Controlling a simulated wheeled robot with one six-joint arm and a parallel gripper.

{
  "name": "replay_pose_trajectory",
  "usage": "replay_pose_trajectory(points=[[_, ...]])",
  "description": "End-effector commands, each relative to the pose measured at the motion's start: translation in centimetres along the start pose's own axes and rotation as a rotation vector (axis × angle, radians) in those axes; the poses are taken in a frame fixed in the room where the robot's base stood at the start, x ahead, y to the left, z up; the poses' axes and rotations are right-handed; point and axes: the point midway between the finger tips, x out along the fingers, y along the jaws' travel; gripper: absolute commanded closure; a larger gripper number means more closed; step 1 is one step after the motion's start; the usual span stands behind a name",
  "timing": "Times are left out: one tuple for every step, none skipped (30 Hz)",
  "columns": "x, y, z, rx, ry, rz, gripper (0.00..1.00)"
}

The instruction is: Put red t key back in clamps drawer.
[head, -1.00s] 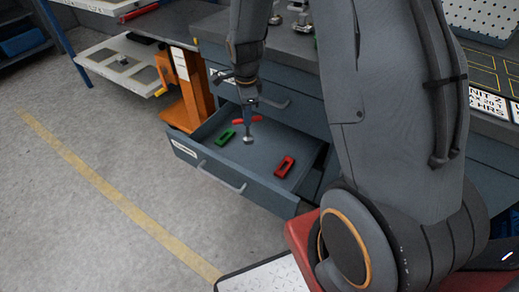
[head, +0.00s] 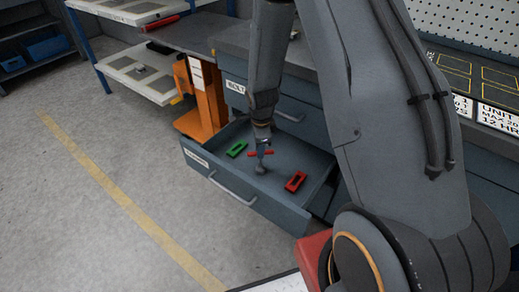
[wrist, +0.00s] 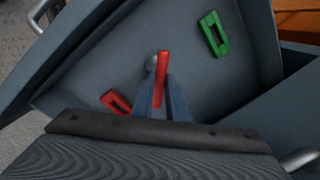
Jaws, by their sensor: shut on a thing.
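The red T key (head: 261,154) has a red crossbar and a grey shaft that ends in a round foot. In the wrist view its red bar (wrist: 163,72) sits between the fingertips of my gripper (wrist: 165,100). My gripper (head: 263,142) is shut on the T key from above and holds it roughly upright. The clamps drawer (head: 207,166) is pulled open, and the T key's foot is over or on its floor. I cannot tell whether the foot touches the floor.
In the drawer, a green clamp (head: 237,149) lies left of the T key and a red clamp (head: 295,182) lies right of it. An orange stand (head: 205,100) is behind the drawer's left side. Drawer floor between the clamps is clear.

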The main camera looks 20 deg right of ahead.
Motion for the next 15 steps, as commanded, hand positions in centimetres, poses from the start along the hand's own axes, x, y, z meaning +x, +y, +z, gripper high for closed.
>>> replay_pose_trajectory(points=[[-0.06,-0.03,0.0,0.0,0.0,-0.001,1.0],[-0.06,-0.03,0.0,0.0,0.0,-0.001,1.0],[-0.04,-0.02,0.0,0.0,0.0,0.0,1.0],[0.02,-0.01,0.0,0.0,0.0,0.0,1.0],[0.11,0.0,0.0,0.0,0.0,0.0,1.0],[0.25,0.01,0.0,0.0,0.0,0.0,1.0],[0.35,0.03,0.0,0.0,0.0,0.0,1.0],[0.32,0.05,0.0,0.0,0.0,0.0,0.83],[0.29,0.06,0.0,0.0,0.0,0.0,0.76],[0.28,0.06,0.0,0.0,0.0,0.0,0.71],[0.27,0.06,0.0,0.0,0.0,0.0,0.68],[0.27,0.06,0.0,0.0,0.0,0.0,0.68],[0.27,0.06,0.0,0.0,0.0,0.0,0.68],[0.26,0.06,0.0,0.0,0.0,0.0,0.68],[0.26,0.06,0.0,0.0,0.0,0.0,0.68]])
